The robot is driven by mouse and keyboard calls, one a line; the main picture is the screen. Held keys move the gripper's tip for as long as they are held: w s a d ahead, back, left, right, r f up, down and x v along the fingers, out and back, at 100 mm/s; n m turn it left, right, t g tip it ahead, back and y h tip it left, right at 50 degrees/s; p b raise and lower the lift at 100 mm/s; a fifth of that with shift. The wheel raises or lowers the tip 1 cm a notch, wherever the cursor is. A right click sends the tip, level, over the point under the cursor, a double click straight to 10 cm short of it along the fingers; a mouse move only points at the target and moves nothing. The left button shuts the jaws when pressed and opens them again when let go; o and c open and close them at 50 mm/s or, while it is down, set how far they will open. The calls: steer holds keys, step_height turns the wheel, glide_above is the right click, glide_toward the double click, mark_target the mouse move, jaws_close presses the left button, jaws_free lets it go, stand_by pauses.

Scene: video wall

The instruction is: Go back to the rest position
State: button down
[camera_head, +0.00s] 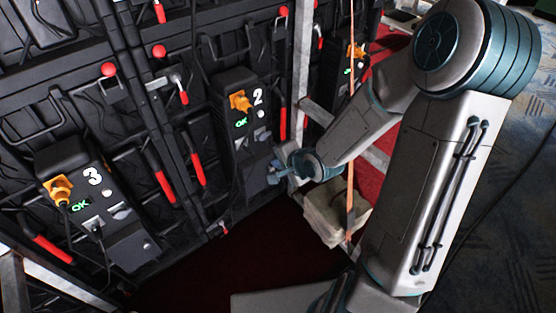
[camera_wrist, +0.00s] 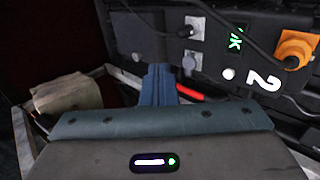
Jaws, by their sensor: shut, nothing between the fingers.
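My gripper (camera_head: 277,172) is shut and empty, at the lower right of the black box numbered 2 (camera_head: 236,113) in the head view. In the wrist view my gripper's blue fingers (camera_wrist: 158,85) are together in front of that box's lower part. I cannot tell whether the fingertips touch the box. Box 2 has an orange connector (camera_head: 240,101) and a green OK display (camera_head: 241,123). My arm reaches in from the right side of the head view.
Box 3 (camera_head: 93,200) on the left has an orange connector and cables. Red-handled levers (camera_head: 166,187) stick out from the wall's back. A beige bag (camera_head: 337,211) lies by the metal frame (camera_head: 303,60) under my forearm. Dark red floor lies below; patterned carpet (camera_head: 490,220) is at right.

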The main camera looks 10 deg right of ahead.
steer(key=shift+r, duration=0.1)
steer(key=s+d+r+n+g+h+p, duration=0.1)
steer(key=s+r+n+p, duration=0.3)
steer(key=r, duration=0.6)
steer(key=s+d+r+n+g+h+p, duration=0.2)
steer(key=s+r+p, duration=0.4)
steer(key=r, duration=0.5)
steer(key=s+d+r+n+g+h+p, duration=0.1)
steer(key=s+d+r+n+g+p, duration=0.1)
steer(key=s+r+n+p, duration=0.3)
steer(key=s+d+r, duration=0.1)
steer(key=s+r, duration=0.2)
steer(key=r, duration=0.2)
steer(key=shift+s+d+r+n+h+p, duration=0.15)
steer(key=shift+s+d+n+h+p, duration=0.15)
steer(key=shift+s+d+n, duration=0.1)
